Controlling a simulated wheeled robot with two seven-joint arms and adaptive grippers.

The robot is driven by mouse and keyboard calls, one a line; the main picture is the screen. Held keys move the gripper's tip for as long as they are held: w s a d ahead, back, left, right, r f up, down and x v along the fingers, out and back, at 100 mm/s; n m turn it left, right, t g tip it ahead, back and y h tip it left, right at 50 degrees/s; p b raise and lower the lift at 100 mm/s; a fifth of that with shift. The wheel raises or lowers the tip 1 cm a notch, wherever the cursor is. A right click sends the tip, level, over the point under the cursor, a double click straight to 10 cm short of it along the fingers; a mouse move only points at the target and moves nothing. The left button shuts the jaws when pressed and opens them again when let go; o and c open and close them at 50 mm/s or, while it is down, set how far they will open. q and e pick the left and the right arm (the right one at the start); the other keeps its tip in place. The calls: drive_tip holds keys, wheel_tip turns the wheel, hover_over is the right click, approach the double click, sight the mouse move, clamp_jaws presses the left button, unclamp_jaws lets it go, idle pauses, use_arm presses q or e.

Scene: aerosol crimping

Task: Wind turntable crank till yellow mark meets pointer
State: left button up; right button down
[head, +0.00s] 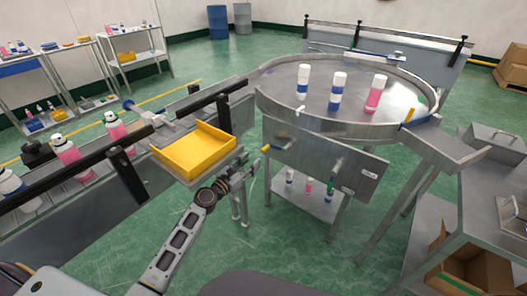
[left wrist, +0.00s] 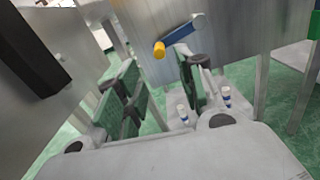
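The round steel turntable (head: 330,116) stands right of centre in the head view, with several upright cans on it. A yellow mark (head: 408,115) shows at the right front of its rim; I cannot clearly make out the pointer. The crank's yellow knob (head: 265,148) sticks out at the left of the front panel. In the left wrist view the knob (left wrist: 159,49) sits at the end of a blue crank arm (left wrist: 183,33). My left gripper (head: 246,168) is just below and left of the knob, open and empty, apart from it. My right gripper is not in view.
A yellow tray (head: 195,151) sits close above my left forearm, beside a conveyor (head: 75,185) carrying pink-and-white cans. A steel side table (head: 490,165) and a cardboard box (head: 475,270) are at the right. Small cans stand on the shelf (head: 305,203) under the turntable.

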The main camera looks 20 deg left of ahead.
sight(262, 152)
use_arm(q)
drive_tip(key=shift+x, duration=3.5)
drive_tip(key=shift+b+x, duration=0.4)
drive_tip(key=shift+x, duration=0.65)
drive_tip(key=shift+w, duration=0.15)
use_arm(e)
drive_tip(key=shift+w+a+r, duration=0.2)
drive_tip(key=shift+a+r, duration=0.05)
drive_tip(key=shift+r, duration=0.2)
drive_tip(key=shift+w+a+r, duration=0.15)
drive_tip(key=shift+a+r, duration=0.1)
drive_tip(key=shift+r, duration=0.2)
use_arm(q)
clamp_jaws()
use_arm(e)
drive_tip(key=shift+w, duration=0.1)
